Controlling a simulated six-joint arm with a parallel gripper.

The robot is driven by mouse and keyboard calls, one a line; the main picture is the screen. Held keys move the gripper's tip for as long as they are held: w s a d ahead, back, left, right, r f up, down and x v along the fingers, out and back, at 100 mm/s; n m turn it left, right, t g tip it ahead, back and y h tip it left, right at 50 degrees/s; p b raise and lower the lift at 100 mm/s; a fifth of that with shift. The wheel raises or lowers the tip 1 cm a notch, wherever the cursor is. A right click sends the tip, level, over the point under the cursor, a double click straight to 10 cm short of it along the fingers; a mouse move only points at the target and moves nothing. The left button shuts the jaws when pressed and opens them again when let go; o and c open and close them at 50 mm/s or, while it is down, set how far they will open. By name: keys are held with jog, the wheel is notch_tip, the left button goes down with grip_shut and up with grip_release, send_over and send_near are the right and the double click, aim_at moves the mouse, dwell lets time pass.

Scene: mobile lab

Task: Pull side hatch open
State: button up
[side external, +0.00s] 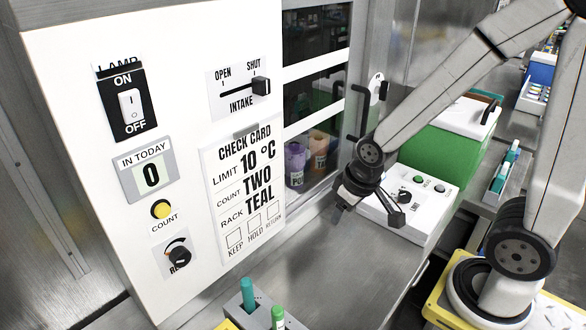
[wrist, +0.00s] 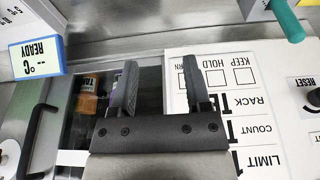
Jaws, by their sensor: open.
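The side hatch looks like the glazed front (side external: 312,110) with white bars beside the white panel; it appears shut. A black upright handle (side external: 365,112) stands at its right edge. In the wrist view the handle (wrist: 37,135) is at the far left, apart from my fingers. My gripper (side external: 343,210) is low in front of the glass, below the handle, open and empty. In the wrist view my open gripper (wrist: 160,80) shows both dark fingers, with dark glass and part of the check card behind them. Which edge is hinged, I cannot tell.
The white panel (side external: 75,75) carries switches, a knob and a check card (side external: 243,185). Purple (side external: 296,163) and orange (side external: 320,150) containers sit behind the glass. A white control box (side external: 425,205) and a green box (side external: 440,152) stand right of my gripper. A teal-topped tube (side external: 247,293) stands in front.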

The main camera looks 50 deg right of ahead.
aim_at(367, 114)
jog(key=w+d+r+m+t+h, duration=0.1)
jog(key=w+d+t, duration=0.2)
jog(key=w+d, duration=0.4)
jog(key=w+d+r+m+t+h, duration=0.1)
jog(key=w+d+t, duration=0.3)
jog(key=d, duration=0.5)
jog(key=s+d+r+t, duration=0.1)
jog(key=d+r+t, duration=0.1)
jog(key=d, duration=0.5)
jog(key=s+d+r+t+h, duration=0.1)
jog(key=d+r+t, duration=0.1)
jog(key=d+t, duration=0.3)
jog(key=shift+s+d, duration=0.15)
jog(key=shift+d, duration=1)
jog(key=shift+w+d, duration=0.25)
jog(key=shift+w, duration=1.05)
jog(key=shift+w+d, duration=0.25)
jog(key=shift+w, duration=1)
jog(key=shift+w+d, duration=0.25)
jog(key=shift+w, duration=1.05)
grip_shut()
